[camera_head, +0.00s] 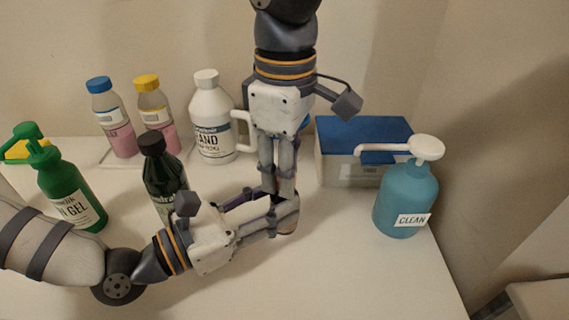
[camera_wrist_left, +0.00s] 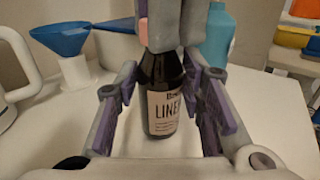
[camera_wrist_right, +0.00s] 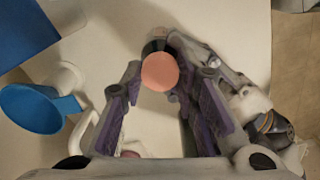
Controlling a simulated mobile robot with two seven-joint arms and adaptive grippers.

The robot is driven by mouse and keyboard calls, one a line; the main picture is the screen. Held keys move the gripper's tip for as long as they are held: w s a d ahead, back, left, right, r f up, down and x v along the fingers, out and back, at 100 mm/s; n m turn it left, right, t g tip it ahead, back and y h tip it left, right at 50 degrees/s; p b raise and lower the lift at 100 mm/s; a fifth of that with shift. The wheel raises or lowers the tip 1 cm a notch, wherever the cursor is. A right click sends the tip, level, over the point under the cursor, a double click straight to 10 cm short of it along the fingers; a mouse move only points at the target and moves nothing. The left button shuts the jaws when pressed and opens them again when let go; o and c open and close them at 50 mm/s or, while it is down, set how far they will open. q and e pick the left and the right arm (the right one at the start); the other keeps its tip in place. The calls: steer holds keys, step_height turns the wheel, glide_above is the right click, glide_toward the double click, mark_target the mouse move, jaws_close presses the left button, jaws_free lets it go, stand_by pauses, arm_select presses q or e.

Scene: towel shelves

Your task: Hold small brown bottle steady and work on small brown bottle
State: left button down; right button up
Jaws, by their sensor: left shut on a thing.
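The small brown bottle (camera_wrist_left: 163,95) stands upright on the white table, with a pale label reading "LINE…" in the left wrist view. My left gripper (camera_head: 282,213) comes in low from the left and is shut on its body. The pinkish round cap (camera_wrist_right: 160,72) shows from above in the right wrist view. My right gripper (camera_head: 280,190) points down over the bottle, its fingers spread on either side of the cap with small gaps. In the head view the grippers hide nearly all of the bottle.
A teal "CLEAN" pump bottle (camera_head: 405,200) and a blue-lidded box (camera_head: 362,140) stand at right. A white jug (camera_head: 209,115), a dark green bottle (camera_head: 160,175) and a green gel bottle (camera_head: 68,185) stand behind and left. The front table (camera_head: 350,285) is clear.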

jaws_close()
steer(key=o, duration=1.1)
jaws_free()
steer(key=shift+o, duration=0.2)
arm_select(q)
steer(key=c, duration=1)
jaws_free()
arm_select(e)
step_height(320, 180, up, 12)
arm_select(q)
steer(key=shift+a, duration=0.1)
